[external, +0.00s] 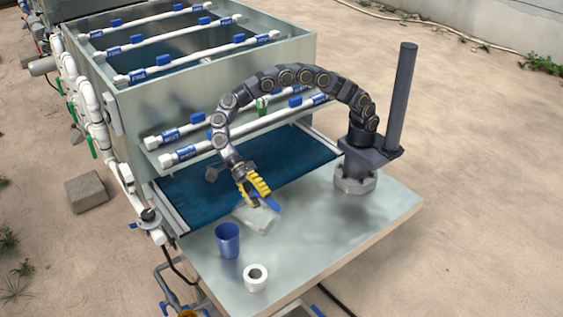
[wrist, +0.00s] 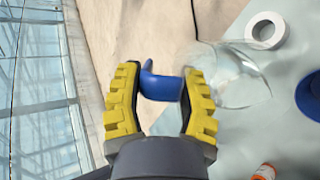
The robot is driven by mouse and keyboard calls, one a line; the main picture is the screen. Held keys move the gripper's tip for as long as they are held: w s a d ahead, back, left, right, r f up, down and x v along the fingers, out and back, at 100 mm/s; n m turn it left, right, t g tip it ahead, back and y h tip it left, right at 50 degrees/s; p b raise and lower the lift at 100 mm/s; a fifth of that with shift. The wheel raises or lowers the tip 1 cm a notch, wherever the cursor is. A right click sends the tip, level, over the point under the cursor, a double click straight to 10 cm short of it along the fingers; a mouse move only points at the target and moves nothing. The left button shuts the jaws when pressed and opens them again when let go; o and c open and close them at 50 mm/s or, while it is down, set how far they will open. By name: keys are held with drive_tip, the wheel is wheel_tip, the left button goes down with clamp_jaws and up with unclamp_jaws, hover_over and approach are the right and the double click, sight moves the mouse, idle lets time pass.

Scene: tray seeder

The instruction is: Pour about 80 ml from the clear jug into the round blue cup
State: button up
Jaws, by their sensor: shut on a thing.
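My gripper (external: 257,190), with yellow ribbed fingers, is shut on the blue handle of the clear jug (external: 256,219). In the wrist view the handle (wrist: 162,87) sits between the fingers (wrist: 160,92), and the jug's clear body (wrist: 238,78) extends to the right. The jug is close above the metal table and looks tilted; I cannot make out any liquid level in it. The round blue cup (external: 228,241) stands upright on the table, in front and left of the jug. Part of it shows at the wrist view's right edge (wrist: 311,94). I cannot see its contents.
A white ring-shaped roll (external: 256,278) sits near the table's front edge, right of the cup. A small orange object (wrist: 265,172) shows at the wrist view's bottom. The seeder's metal frame (external: 215,75) and dark blue belt (external: 185,190) lie behind. The table's right side is clear.

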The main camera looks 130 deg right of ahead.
sight(254, 193)
drive_tip(key=shift+w+d+r+y, duration=0.25)
drive_tip(key=shift+d+r+y, duration=0.25)
drive_tip(key=shift+y, duration=0.1)
drive_tip(key=shift+w+d+r+m+g+y+p, duration=0.4)
drive_tip(key=shift+w+d+r+m+y+p, duration=0.15)
drive_tip(key=shift+y+p, duration=0.3)
idle(2.0)
drive_tip(key=shift+s+a+f+n+h, duration=0.35)
drive_tip(key=shift+s+a+f+h, duration=0.3)
drive_tip(key=shift+h, duration=0.3)
drive_tip(key=shift+a+f, duration=0.1)
drive_tip(key=shift+a, duration=0.05)
drive_tip(key=shift+s+a+f+n+t+h, duration=0.35)
drive_tip(key=shift+a+f+t+h, duration=0.25)
drive_tip(key=shift+h, duration=0.3)
drive_tip(key=shift+s+a+f+h, duration=0.1)
drive_tip(key=shift+a+f+h, duration=0.15)
drive_tip(key=shift+f+h, duration=0.35)
